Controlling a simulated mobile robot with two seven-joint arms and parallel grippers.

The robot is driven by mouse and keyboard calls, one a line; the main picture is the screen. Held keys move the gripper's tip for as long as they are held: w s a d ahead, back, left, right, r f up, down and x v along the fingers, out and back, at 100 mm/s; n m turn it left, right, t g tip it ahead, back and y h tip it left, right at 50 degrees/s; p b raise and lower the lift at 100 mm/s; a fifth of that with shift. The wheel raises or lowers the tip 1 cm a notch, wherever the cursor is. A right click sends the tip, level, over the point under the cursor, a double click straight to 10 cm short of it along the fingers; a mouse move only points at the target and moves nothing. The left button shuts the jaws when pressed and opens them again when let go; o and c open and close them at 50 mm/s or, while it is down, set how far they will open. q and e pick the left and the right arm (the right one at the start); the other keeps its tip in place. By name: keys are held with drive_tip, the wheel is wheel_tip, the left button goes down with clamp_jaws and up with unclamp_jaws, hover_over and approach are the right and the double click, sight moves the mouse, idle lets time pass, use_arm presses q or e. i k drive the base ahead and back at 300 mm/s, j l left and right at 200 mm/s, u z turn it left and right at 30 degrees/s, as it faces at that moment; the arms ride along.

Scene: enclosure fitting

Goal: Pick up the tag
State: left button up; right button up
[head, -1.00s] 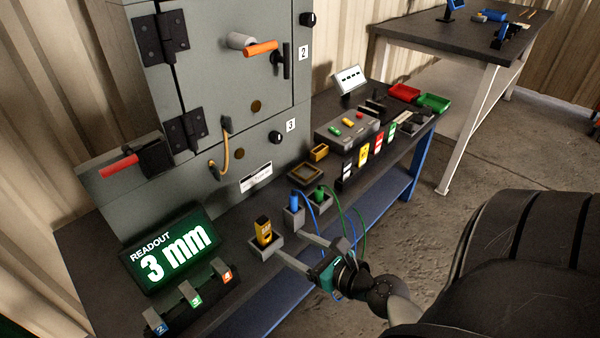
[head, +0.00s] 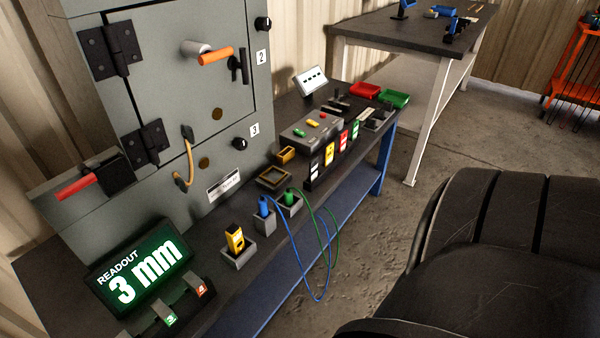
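Several tag-like coloured cards stand in a dark rack (head: 310,184) along the front of the bench: a white card (head: 315,169), a yellow card (head: 329,153), a red card (head: 343,140) and a green card (head: 355,130). I cannot tell which of these the task means by the tag. Neither of my grippers is in view, and no card is seen held.
A yellow device (head: 235,239) sits in a grey holder, beside blue (head: 263,206) and green (head: 289,196) plugs with hanging cables. A lit readout (head: 140,270) shows 3 mm. A grey cabinet (head: 180,110) stands behind. Red (head: 364,90) and green bins (head: 394,98) are at the far end.

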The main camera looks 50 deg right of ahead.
sight(329, 151)
drive_tip(key=l+z, duration=0.3)
drive_tip(key=l, duration=0.5)
drive_tip(key=l+z, duration=0.25)
drive_tip(key=l, duration=0.55)
drive_tip(key=i+l+z, duration=0.1)
drive_tip(key=l+z, duration=0.2)
drive_tip(key=l, duration=0.45)
